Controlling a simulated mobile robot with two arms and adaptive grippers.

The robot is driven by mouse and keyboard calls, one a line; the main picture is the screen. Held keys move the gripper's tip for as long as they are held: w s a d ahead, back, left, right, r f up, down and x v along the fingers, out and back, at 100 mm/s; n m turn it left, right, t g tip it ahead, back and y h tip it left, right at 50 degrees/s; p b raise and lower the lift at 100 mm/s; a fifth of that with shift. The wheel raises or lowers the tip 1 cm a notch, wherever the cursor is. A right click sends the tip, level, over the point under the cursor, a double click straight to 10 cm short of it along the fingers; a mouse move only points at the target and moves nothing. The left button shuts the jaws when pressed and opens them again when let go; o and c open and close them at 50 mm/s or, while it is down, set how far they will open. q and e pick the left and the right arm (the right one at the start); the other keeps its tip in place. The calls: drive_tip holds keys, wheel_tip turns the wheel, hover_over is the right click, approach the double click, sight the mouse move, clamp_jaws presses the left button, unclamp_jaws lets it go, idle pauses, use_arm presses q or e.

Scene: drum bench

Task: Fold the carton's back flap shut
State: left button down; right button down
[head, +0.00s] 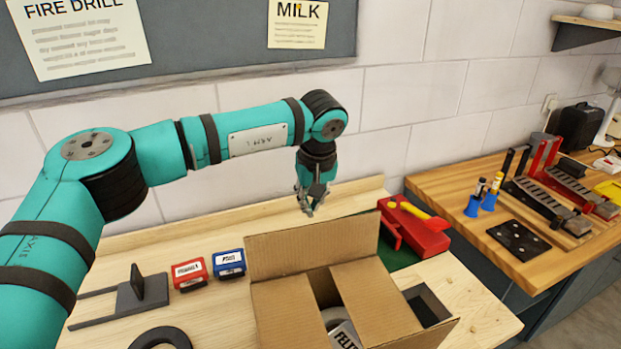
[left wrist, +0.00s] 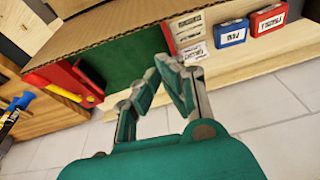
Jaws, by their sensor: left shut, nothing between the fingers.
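The brown cardboard carton (head: 375,300) stands open on the bench. Its back flap (head: 312,243) stands up along the far edge, leaning a little. Two side panels lie over the top with a gap between them, through which a roundish item with a white label (head: 343,335) shows. My left gripper (head: 311,207) points down behind the back flap, above its top edge, and looks apart from it. In the left wrist view its fingers (left wrist: 165,67) are together and empty, with a cardboard edge (left wrist: 110,35) beyond them. My right gripper is not in view.
A red tool with a yellow handle (head: 415,230) lies right of the flap, near a green surface. Red (head: 190,273) and blue (head: 229,263) boxes and a dark stand (head: 140,293) sit left of the carton. The tiled wall is close behind the bench.

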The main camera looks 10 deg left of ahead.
use_arm(q)
drive_tip(key=shift+s+d+r+p, duration=0.1)
drive_tip(key=shift+s+d+p, duration=0.15)
drive_tip(key=shift+s, duration=0.4)
drive_tip(key=shift+s+d+r+p, duration=0.1)
drive_tip(key=shift+s+d, duration=0.1)
drive_tip(key=shift+s, duration=0.4)
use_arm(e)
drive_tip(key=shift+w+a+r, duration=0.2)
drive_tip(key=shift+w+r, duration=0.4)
